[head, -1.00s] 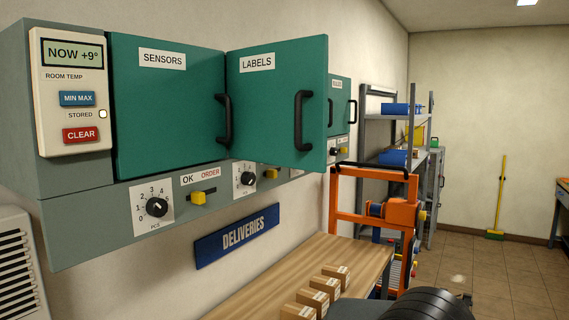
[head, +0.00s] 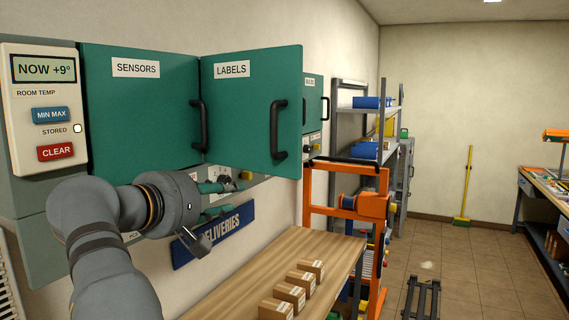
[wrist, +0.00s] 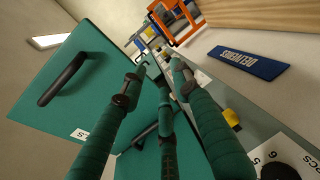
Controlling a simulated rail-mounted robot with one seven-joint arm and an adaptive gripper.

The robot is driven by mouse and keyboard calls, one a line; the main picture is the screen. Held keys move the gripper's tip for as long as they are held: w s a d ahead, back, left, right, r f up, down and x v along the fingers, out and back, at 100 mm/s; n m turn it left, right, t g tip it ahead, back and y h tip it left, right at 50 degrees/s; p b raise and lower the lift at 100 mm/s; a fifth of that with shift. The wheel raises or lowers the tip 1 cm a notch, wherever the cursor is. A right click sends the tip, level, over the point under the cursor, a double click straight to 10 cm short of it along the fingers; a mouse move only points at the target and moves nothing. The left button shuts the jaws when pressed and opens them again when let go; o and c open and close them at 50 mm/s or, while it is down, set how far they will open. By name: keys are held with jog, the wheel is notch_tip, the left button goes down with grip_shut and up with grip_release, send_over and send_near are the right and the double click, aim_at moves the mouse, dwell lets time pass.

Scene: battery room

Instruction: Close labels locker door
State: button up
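The labels locker door (head: 240,110) is a green panel with a LABELS sticker and a black handle (head: 280,130) near its right edge. It stands ajar, its right edge swung out from the wall cabinet. In the wrist view the door (wrist: 100,70) fills the upper left, with its handle (wrist: 62,82). My gripper (head: 228,198) is below the doors, near the cabinet's lower strip, not touching the handle. Its teal-wrapped fingers are spread with nothing between them, also in the wrist view (wrist: 160,65). The locker's inside is hidden.
The sensors door (head: 140,100) is closed on the left. A control panel (head: 45,110) is beside it. The DELIVERIES sign (head: 225,228) hangs below. A wooden bench (head: 330,250) holds several small boxes (head: 290,293). An orange frame (head: 345,205) stands behind it. The floor at right is largely clear.

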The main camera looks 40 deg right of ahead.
jog(key=s+a+r+m+h, duration=0.1)
jog(key=s+r, duration=0.1)
jog(key=s, duration=0.1)
jog(key=s+a+r+m+g+h, duration=0.1)
jog(key=s+a+r, duration=0.1)
jog(key=s+r, duration=0.1)
jog(key=s+a+r+g+h+b, duration=0.1)
jog(key=s+r, duration=0.1)
jog(key=s, duration=0.3)
jog(key=shift+s+a+r+m, duration=0.25)
jog(key=shift+r+m, duration=0.05)
jog(key=shift+m, duration=0.1)
jog(key=c, duration=0.5)
jog(key=shift+s+r, duration=0.15)
jog(key=shift+s, duration=0.15)
jog(key=shift+c, duration=0.6)
jog(key=shift+d+r+g, duration=0.1)
jog(key=shift+d+g, duration=0.2)
jog(key=shift+d, duration=0.05)
grip_shut()
jog(key=p, duration=0.3)
send_near(297, 153)
jog(key=x, duration=0.5)
jog(key=shift+d+r, duration=0.1)
jog(key=shift+d, duration=0.15)
jog(key=shift+w+d, duration=0.15)
jog(key=shift+d, duration=0.55)
